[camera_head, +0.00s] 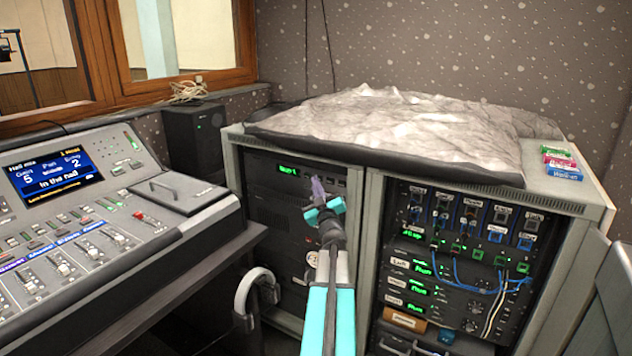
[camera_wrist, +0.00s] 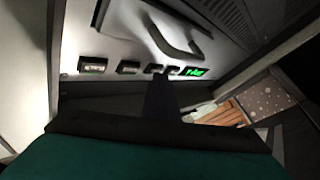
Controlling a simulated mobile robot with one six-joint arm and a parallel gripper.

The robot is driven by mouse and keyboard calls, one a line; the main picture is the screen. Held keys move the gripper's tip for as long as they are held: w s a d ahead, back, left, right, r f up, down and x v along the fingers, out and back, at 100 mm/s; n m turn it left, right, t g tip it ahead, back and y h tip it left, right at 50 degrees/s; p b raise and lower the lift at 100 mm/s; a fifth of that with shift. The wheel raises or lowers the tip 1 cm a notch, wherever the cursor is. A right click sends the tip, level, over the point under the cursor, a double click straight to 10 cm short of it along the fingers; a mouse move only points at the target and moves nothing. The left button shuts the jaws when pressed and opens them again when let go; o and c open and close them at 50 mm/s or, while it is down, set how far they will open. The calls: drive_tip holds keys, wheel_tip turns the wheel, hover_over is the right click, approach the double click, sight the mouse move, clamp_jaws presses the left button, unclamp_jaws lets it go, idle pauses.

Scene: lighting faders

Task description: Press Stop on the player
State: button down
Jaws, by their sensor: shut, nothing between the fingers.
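The player (camera_head: 290,171) is a dark unit at the top of the left rack, with a small green-lit display and a row of small buttons to its right. In the wrist view, several dark buttons (camera_wrist: 128,67) sit in a row beside the green display (camera_wrist: 194,72). Which one is Stop, I cannot read. My gripper (camera_head: 318,188) is shut and empty, in front of the player's button row in the head view and hiding part of it. In the wrist view its dark fingertips (camera_wrist: 158,85) point toward the row; whether they touch a button, I cannot tell.
A crumpled grey cover (camera_head: 400,120) lies on the rack top. The right rack (camera_head: 455,270) holds patch cables and lit units. A mixing desk (camera_head: 90,220) stands at the left. Headphones (camera_head: 255,285) hang below, left of my arm. Small coloured boxes (camera_head: 560,163) lie at the rack's right.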

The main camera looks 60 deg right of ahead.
drive_tip(key=shift+a, duration=0.75)
drive_tip(key=shift+a+b, duration=1)
drive_tip(key=shift+a, duration=1.5)
